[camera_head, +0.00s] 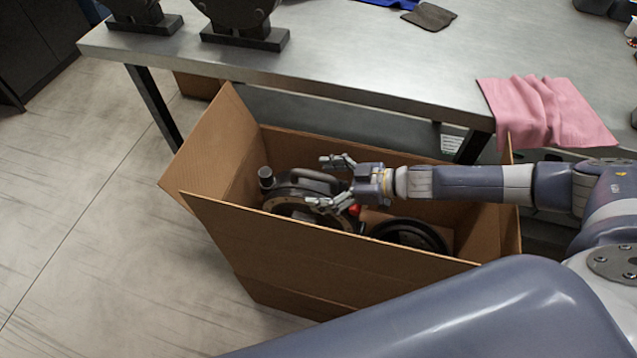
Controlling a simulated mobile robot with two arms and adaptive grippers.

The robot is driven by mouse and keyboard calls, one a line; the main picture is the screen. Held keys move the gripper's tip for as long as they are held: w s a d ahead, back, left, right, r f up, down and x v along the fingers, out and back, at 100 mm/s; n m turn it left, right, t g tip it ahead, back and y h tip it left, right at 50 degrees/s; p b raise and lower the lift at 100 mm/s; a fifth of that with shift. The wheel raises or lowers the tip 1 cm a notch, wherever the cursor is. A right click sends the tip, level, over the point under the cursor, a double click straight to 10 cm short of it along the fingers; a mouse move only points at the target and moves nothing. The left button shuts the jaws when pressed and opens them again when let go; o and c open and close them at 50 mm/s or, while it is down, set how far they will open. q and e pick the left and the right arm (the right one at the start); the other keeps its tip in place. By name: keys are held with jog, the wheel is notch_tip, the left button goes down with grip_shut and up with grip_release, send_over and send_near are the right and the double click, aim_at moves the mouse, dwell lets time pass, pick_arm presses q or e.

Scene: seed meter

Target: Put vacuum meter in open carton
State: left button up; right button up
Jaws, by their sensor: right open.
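An open brown carton (300,258) stands on the floor in front of the metal table, its flaps raised. A dark round vacuum meter (285,196) with a black handle and a short upright knob sits inside the carton at its left part. My right gripper (328,183) reaches in from the right, over the carton, with its fingers spread and open around the right side of the meter's handle. I cannot tell whether the fingers touch it. The meter's lower part is hidden by the carton's front wall. My left gripper is not in view.
A black round part (410,236) lies inside the carton at the right. The metal table (390,62) behind carries a pink cloth (548,112), a dark cloth (430,15) and dark stands (245,30). The floor (75,210) at the left is clear.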

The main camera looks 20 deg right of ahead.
jog(key=v, duration=0.6)
jog(key=shift+s+d, duration=0.2)
jog(key=shift+d, duration=0.05)
